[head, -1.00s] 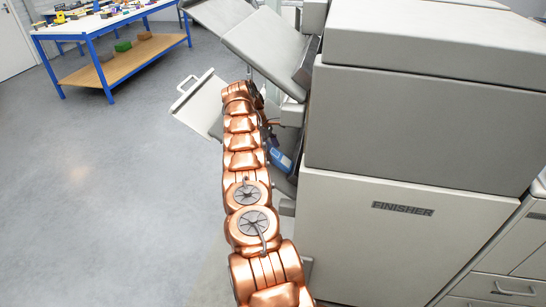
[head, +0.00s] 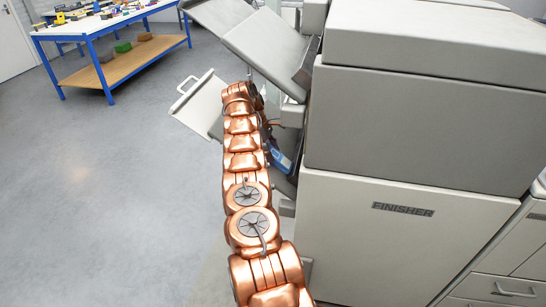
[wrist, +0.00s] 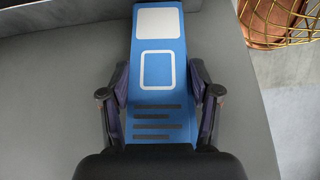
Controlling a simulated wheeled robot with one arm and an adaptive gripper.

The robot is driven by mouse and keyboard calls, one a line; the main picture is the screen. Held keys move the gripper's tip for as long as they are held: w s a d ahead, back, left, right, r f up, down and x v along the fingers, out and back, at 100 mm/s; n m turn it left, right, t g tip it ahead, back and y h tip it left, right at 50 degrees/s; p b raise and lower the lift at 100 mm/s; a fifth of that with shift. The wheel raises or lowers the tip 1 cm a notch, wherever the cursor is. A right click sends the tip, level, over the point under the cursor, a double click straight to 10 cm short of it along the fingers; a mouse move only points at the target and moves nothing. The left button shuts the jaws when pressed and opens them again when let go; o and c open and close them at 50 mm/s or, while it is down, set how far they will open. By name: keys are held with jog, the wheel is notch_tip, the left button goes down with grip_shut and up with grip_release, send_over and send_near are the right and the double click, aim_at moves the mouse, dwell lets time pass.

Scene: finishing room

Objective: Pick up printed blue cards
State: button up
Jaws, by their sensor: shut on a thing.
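A printed blue card (wrist: 158,108), with white panels and dark stripes, runs up the middle of the wrist view. My gripper (wrist: 158,80) has one dark finger against each long side of the card, and it is shut on it. The card's near end is hidden by the dark gripper body. In the head view a small part of the blue card (head: 281,159) shows just right of my copper arm, beside the finisher (head: 405,220). The arm hides most of the gripper there. I cannot tell whether the card still touches the grey surface (wrist: 55,100) behind it.
Grey sloping trays (head: 255,45) stick out from the finisher's left side, close to the arm, with a lower pale tray (head: 200,103) below. A blue-framed table (head: 90,28) stands at the back left. The floor (head: 110,190) on the left is clear.

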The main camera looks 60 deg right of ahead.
aim_at(272, 151)
jog(key=shift+c, duration=1.3)
jog(key=shift+r+p, duration=0.2)
jog(key=shift+p, duration=0.25)
jog(key=shift+r+p, duration=0.25)
jog(key=shift+p, duration=0.25)
jog(key=shift+w+f, duration=0.1)
jog(key=shift+r+b, duration=0.5)
jog(key=shift+r, duration=0.25)
jog(key=shift+r+p, duration=0.5)
jog(key=shift+r, duration=0.35)
jog(key=b, duration=0.2)
jog(key=shift+s+a+b, duration=0.2)
jog(key=shift+a+b, duration=0.1)
jog(key=shift+a, duration=0.05)
